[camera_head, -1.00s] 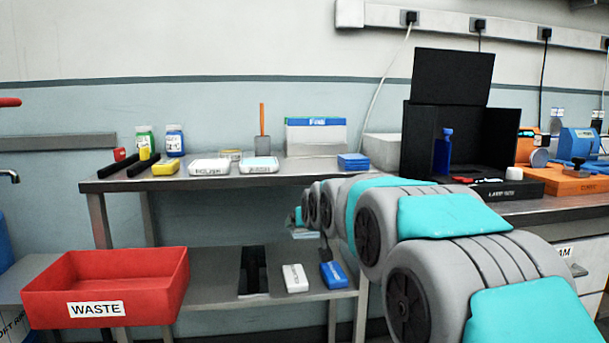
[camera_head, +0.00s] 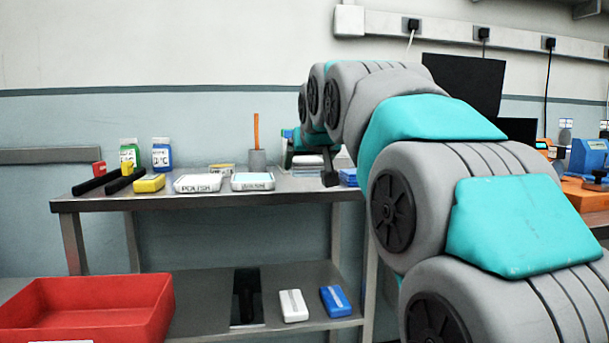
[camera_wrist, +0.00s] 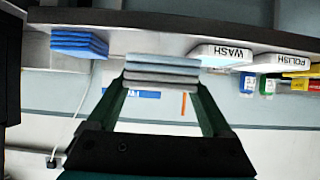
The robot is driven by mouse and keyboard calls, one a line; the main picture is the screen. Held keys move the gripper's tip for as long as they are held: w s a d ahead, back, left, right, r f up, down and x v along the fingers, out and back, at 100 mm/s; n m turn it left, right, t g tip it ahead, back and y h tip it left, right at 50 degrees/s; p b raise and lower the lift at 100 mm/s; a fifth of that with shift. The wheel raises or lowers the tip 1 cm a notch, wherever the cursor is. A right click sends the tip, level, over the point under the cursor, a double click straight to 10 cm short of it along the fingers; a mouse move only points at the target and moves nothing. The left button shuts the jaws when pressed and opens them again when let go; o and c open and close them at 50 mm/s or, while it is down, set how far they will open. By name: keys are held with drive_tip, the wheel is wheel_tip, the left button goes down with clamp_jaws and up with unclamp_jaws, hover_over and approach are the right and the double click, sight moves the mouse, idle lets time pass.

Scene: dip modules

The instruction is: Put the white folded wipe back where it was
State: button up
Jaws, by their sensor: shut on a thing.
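My gripper (camera_wrist: 160,84) is shut on the white folded wipe (camera_wrist: 162,73), whose pale grey-white layers show between the two fingers in the wrist view. In the head view the wipe (camera_head: 308,160) shows beside my gripper at the right part of the upper bench top (camera_head: 225,198). I cannot tell whether it touches the bench. A stack of blue folded wipes (camera_wrist: 79,43) lies beside it, apart from the fingers, and partly shows behind my arm in the head view (camera_head: 348,177).
The WASH tray (camera_head: 252,181), POLISH tray (camera_head: 198,183) and a grey cup with an orange handle (camera_head: 257,158) stand to the left. A yellow block (camera_head: 149,183) lies farther left. The red bin (camera_head: 95,308) is lower left. White (camera_head: 293,305) and blue (camera_head: 335,301) items lie on the lower shelf.

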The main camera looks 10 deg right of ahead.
hover_over(308, 185)
drive_tip(key=shift+f+p, duration=0.35)
drive_tip(key=shift+f, duration=0.1)
drive_tip(key=shift+s+f, duration=0.1)
drive_tip(key=shift+f, duration=1.6)
drive_tip(key=shift+f, duration=0.1)
drive_tip(key=o, duration=1.1)
